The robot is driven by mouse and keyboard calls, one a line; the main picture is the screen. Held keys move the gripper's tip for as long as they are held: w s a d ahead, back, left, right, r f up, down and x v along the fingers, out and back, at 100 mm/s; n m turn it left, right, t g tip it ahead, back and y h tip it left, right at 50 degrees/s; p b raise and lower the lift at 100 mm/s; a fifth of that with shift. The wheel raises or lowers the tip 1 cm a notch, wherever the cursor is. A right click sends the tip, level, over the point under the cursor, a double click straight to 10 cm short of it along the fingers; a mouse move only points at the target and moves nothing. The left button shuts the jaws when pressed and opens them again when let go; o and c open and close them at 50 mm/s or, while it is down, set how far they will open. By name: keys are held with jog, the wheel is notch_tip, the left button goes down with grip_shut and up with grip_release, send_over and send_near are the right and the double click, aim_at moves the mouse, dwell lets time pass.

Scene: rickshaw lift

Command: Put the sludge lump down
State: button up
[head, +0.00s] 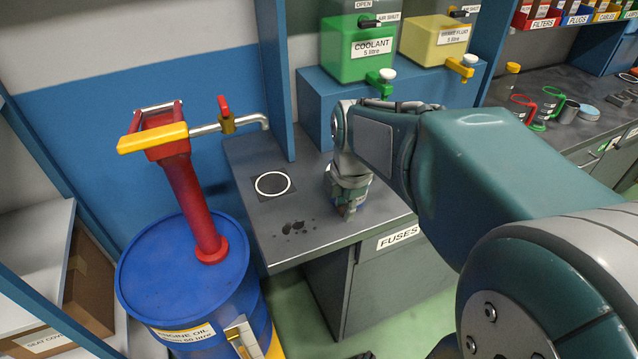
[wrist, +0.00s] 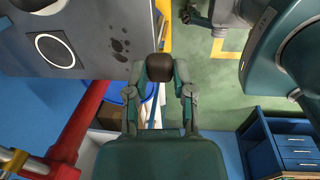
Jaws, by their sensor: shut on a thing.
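The sludge lump (wrist: 160,67) is a dark brown rounded piece in the wrist view. My gripper (wrist: 160,80) is shut on it, with a finger at each side. In the head view my gripper (head: 347,206) points down at the grey counter (head: 318,262), near its front edge and left of the FUSES label. The lump cannot be made out there, and I cannot tell how high it is above the counter. Dark spots (head: 297,228) mark the counter left of my gripper. A white ring on a black square (head: 272,184) lies farther back.
A blue engine oil drum (head: 170,275) with a red and yellow pump (head: 195,190) stands left of the counter. Its spout (head: 240,122) reaches over the counter's back. Green coolant (head: 355,50) and yellow fluid (head: 435,42) containers stand on a blue shelf behind.

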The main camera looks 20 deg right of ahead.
jog(key=w+a+f, duration=0.4)
jog(key=w+a, duration=0.3)
send_over(284, 230)
jog(key=f, duration=0.5)
jog(key=shift+s+d, duration=0.4)
jog(key=shift+w+a+f, duration=0.3)
jog(key=shift+a+f, duration=0.3)
jog(key=shift+f, duration=1.35)
jog(key=shift+d, duration=0.2)
jog(key=o, duration=0.7)
jog(key=shift+f, duration=0.1)
jog(key=shift+o, duration=0.2)
